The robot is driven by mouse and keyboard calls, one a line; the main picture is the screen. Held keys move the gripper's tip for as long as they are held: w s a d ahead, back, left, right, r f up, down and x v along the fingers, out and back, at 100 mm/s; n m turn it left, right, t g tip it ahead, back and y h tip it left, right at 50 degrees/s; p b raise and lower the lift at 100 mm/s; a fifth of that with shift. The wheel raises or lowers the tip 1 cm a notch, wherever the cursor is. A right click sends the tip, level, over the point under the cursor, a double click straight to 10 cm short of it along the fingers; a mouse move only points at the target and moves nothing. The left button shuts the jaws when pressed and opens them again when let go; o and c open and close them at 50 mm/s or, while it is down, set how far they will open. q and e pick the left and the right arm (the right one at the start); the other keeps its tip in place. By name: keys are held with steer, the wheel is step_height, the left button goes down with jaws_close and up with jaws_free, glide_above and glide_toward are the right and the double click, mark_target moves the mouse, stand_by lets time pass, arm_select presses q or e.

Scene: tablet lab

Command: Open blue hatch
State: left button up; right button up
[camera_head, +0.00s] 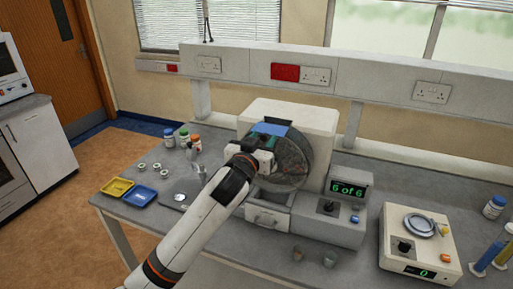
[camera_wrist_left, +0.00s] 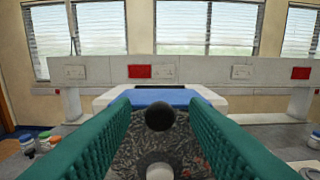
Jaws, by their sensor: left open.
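My arm hides part of the machine. My right gripper is out of view.
A display reading "6 of 6" (camera_head: 348,190) and a balance (camera_head: 419,245) stand right of the machine. Yellow (camera_head: 117,187) and blue trays (camera_head: 139,197) and several small bottles stand left. A grey-white rail (camera_head: 400,88) runs behind the bench.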

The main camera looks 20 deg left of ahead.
arm_select(q)
steer(key=s+b, duration=0.3)
steer(key=s, duration=0.8)
steer(key=shift+s+a+b, duration=0.2)
steer(key=shift+s+b, duration=0.15)
steer(key=shift+f, duration=0.1)
